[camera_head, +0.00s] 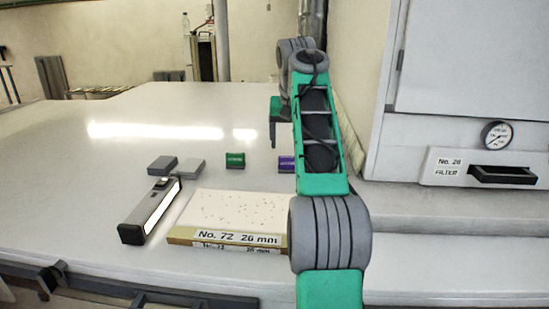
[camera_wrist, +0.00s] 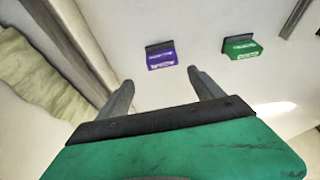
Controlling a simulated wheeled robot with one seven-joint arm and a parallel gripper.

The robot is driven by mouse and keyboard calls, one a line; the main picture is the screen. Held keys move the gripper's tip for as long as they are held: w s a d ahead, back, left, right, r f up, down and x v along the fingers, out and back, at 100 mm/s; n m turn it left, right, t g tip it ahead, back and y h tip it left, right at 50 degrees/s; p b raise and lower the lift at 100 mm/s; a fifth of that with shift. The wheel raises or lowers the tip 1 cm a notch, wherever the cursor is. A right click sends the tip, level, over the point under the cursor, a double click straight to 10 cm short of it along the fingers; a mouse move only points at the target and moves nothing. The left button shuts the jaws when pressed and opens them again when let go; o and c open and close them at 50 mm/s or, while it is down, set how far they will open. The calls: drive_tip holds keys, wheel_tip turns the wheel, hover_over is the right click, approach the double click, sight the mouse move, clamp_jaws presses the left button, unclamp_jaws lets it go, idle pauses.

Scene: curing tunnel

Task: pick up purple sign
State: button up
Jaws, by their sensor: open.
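The purple sign (camera_wrist: 161,57) shows in the wrist view as a small purple block with pale marks and a dark edge, on the white table. It lies ahead of my gripper (camera_wrist: 160,85), roughly in line with the gap between the fingers. The two grey fingers are apart with nothing between them. In the head view the purple sign (camera_head: 287,164) is partly hidden behind my arm. In that view the end of my arm is above the table and my fingers are hard to make out.
A similar green sign (camera_wrist: 242,47) lies to the right of the purple one in the wrist view. In the head view, a white perforated board (camera_head: 235,207), a lamp-like bar (camera_head: 150,210) and grey blocks (camera_head: 188,167) lie left of my arm. A cabinet (camera_head: 470,120) stands right.

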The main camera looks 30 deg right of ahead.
sight(288, 157)
drive_tip(key=shift+s+a+f+b, duration=0.4)
drive_tip(key=shift+s+a+b, duration=0.15)
drive_tip(key=shift+s, duration=0.25)
drive_tip(key=w+f, duration=0.1)
drive_tip(key=w+f+b, duration=0.1)
drive_tip(key=f, duration=0.1)
drive_tip(key=w+d+f, duration=0.1)
drive_tip(key=f, duration=0.1)
drive_tip(key=shift+w+d+f+b, duration=0.1)
drive_tip(key=shift+w+b, duration=0.15)
drive_tip(key=shift+b, duration=0.15)
drive_tip(key=shift+f, duration=0.2)
drive_tip(key=shift+s, duration=0.2)
drive_tip(key=shift+w, duration=0.2)
drive_tip(key=shift+s, duration=0.15)
drive_tip(key=c, duration=1.4)
drive_tip(key=shift+c, duration=0.2)
